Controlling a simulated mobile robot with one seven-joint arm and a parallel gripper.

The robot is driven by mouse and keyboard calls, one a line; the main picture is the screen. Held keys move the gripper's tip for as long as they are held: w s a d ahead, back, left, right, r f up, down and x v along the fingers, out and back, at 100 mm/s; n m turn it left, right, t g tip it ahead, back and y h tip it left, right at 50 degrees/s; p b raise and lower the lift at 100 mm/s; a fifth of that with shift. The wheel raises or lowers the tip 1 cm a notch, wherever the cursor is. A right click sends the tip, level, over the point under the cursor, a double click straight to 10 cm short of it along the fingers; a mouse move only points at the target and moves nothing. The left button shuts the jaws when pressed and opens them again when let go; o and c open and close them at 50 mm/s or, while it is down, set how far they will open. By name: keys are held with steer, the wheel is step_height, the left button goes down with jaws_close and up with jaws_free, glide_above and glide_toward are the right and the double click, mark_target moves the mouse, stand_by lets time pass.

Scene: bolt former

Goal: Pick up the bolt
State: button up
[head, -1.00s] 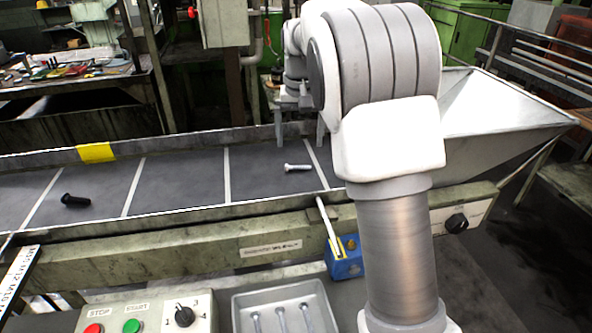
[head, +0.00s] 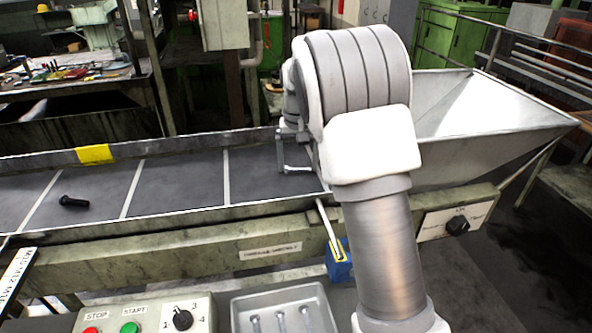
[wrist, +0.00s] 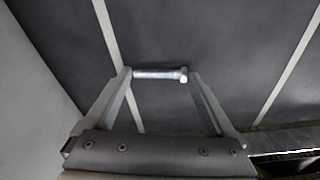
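A silver bolt (head: 297,170) is on the dark conveyor belt (head: 180,180), just left of my arm in the head view. In the wrist view the bolt (wrist: 158,74) lies crosswise between my fingertips, its head at the right finger. My gripper (wrist: 160,75) spans the bolt end to end, and both fingertips appear to touch its ends. In the head view my gripper (head: 296,166) is down at belt height, partly hidden by my arm. I cannot tell whether the bolt is lifted off the belt.
A black bolt (head: 74,202) lies on the belt at left. Raised metal rails edge the belt. A metal hopper (head: 490,108) stands right.

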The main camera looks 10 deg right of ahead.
steer(key=c, duration=1.1)
steer(key=shift+o, duration=0.2)
steer(key=shift+r, duration=0.15)
